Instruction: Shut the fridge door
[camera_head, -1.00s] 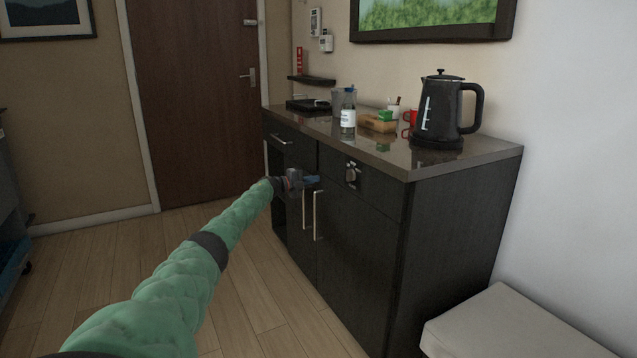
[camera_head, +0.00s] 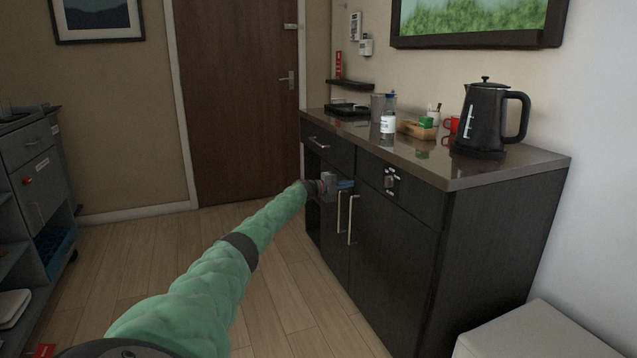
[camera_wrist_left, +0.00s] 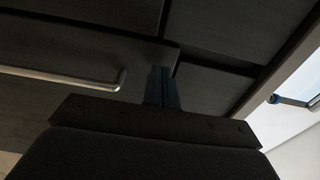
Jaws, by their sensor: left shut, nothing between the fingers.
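The dark cabinet doors stand below the counter, and the right door (camera_head: 385,265) looks flush or nearly flush with the cabinet front. The left door (camera_head: 333,250) sits beside it, and each has an upright metal handle. I cannot tell which one is the fridge door. My left gripper (camera_head: 347,185) is shut and empty, at the doors' top edge just above the handles. In the left wrist view its fingers (camera_wrist_left: 161,88) point at the dark panels, with a metal handle (camera_wrist_left: 75,78) to their left. Contact cannot be judged. My right gripper is not in view.
The counter (camera_head: 430,165) holds a black kettle (camera_head: 484,120), a bottle (camera_head: 388,120) and a small box. A pale bench (camera_head: 535,335) is at the lower right. A grey cart (camera_head: 35,190) stands at the left. The wooden floor (camera_head: 160,260) between is clear.

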